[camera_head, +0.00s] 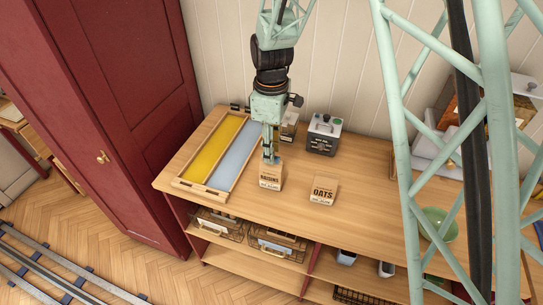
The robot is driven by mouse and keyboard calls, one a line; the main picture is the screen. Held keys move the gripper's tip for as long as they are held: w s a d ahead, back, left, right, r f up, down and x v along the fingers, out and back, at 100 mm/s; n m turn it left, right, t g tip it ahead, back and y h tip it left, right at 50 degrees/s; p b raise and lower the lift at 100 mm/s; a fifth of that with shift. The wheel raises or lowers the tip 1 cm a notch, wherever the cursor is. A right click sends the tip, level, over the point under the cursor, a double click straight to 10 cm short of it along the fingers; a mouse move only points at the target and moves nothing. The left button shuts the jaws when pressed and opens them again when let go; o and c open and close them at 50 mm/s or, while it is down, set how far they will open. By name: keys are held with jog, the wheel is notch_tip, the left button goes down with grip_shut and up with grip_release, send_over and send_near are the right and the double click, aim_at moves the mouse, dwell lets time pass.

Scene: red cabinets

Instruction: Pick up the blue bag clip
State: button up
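My gripper (269,156) points straight down at the top of the raisins bag (270,178), a small beige paper bag standing on the wooden counter. A small bluish patch shows at the fingertips on the bag's top edge; it may be the blue bag clip, but it is too small to tell from the fingers. I cannot tell whether the fingers are open or shut. A similar oats bag (323,190) stands to the right, with no blue clip visible on it.
A wooden tray (178,182) with a yellow and a pale blue section lies left of my gripper. A green bowl (440,223) is at the right. The counter's front middle is clear.

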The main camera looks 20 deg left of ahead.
jog(key=shift+f, duration=0.5)
jog(key=c, duration=0.7)
